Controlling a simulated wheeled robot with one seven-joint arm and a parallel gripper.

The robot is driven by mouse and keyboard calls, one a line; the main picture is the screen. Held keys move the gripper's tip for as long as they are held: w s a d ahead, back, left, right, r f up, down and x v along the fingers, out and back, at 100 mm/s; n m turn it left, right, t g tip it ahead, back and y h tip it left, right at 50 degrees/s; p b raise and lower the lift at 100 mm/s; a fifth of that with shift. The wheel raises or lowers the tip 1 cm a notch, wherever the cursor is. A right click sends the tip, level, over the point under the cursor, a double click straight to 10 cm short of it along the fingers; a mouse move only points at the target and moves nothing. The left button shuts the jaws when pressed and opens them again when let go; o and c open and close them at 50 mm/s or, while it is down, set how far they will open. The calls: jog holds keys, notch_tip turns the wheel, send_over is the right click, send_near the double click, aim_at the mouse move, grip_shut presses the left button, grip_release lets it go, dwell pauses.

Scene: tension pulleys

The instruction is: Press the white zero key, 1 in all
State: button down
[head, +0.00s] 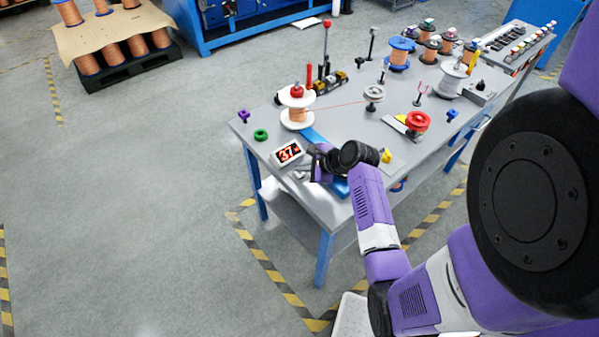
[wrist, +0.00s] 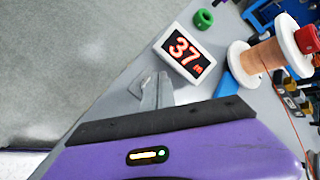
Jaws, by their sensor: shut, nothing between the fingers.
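A white counter display (head: 288,153) reading 37 stands near the front left corner of the grey table (head: 345,130). It also shows in the wrist view (wrist: 184,54), with "37 m" in red. My gripper (head: 309,172) points down just right of and in front of the display, low over the table. In the wrist view its grey fingers (wrist: 161,82) are together and empty, close to the display's lower left. A small pale grey shape lies beside the fingers. I cannot make out the white zero key for certain, and the fingers may hide it. Contact cannot be told.
A white-flanged copper spool (head: 297,112) stands behind the display, with a green ring (head: 261,134) to the left. A blue strip (head: 318,142) lies right of the display. A red-topped wheel (head: 418,122) and a yellow part (head: 386,156) are further right. The floor left of the table is clear.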

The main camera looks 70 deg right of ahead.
aim_at(302, 174)
jog(key=shift+f, duration=0.4)
dwell(0.7)
jog(key=shift+r, duration=0.1)
jog(key=shift+r+p, duration=0.75)
jog(key=shift+p, duration=0.25)
notch_tip(302, 174, up, 5)
jog(key=p, duration=0.5)
jog(key=shift+p, duration=0.35)
dwell(0.4)
